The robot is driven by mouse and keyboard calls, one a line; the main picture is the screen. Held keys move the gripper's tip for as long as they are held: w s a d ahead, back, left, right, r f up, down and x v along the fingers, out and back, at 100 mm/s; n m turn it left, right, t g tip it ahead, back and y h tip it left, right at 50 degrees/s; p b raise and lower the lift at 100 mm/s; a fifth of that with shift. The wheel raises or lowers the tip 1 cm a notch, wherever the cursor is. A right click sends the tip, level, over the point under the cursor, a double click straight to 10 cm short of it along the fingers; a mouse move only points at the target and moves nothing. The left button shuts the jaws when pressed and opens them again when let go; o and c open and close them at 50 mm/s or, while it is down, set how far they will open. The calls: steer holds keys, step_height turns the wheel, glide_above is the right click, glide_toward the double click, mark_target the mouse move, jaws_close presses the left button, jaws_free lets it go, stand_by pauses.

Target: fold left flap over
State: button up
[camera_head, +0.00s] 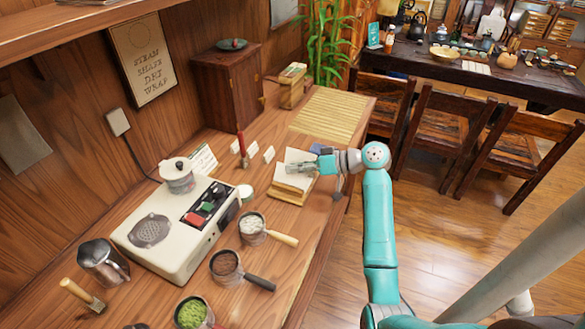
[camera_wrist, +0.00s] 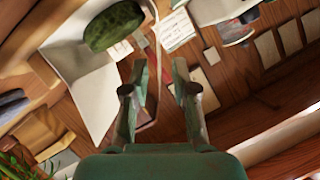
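A white paper sheet (camera_head: 291,183) lies on a small wooden block (camera_head: 287,199) near the counter's right edge. In the wrist view the white paper (camera_wrist: 88,88) fills the left side, with a dark green rounded lump (camera_wrist: 113,26) on it. My gripper (camera_head: 290,168) is over the paper in the head view and hides part of it. In the wrist view the fingers (camera_wrist: 160,68) are apart with nothing held between them, to the right of the paper. I cannot tell which edge of the paper is the left flap.
A cream machine (camera_head: 150,240) stands to the left, with handled cups (camera_head: 252,224) near it. A red-handled tool (camera_head: 242,150) and small white cards (camera_head: 268,154) stand behind the block. A slatted mat (camera_head: 330,114) lies farther back.

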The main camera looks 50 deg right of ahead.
steer(key=shift+w+a+f, duration=0.25)
steer(key=shift+w+a, duration=0.1)
steer(key=shift+w, duration=0.2)
jaws_close()
steer(key=shift+w+d+f+m+y, duration=0.1)
steer(key=shift+d+f+m+y, duration=0.1)
steer(key=shift+d+m+y, duration=0.35)
steer(key=shift+w+d+f+m+y, duration=0.15)
steer(key=shift+f+m+y, duration=0.25)
steer(key=shift+m, duration=0.65)
